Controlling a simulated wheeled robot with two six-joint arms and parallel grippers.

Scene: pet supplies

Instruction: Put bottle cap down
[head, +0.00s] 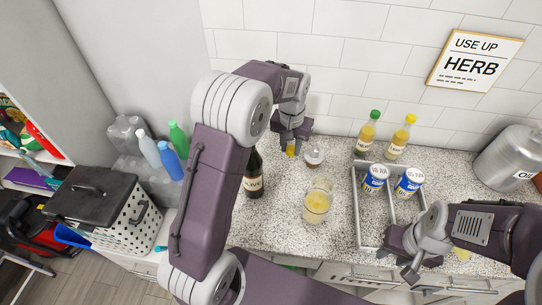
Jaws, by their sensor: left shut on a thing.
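My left gripper (291,143) is over the back of the speckled counter, pointing down. It is shut on a small yellow thing (290,149), which seems to be the bottle cap; the fingers hide part of it. I cannot tell whether the cap touches the counter. A dark bottle (254,182) with a pale label stands upright to the left, partly behind my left arm. My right gripper (399,262) is low at the front right, by the tray's front edge; its fingertips are unclear.
A small jar (313,157) stands close right of the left gripper. A glass of yellow liquid (318,200) stands nearer. A divided metal tray (357,222) holds two blue-white cans (375,179). Two yellow bottles (367,133) stand behind, and a metal canister (505,158) is far right.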

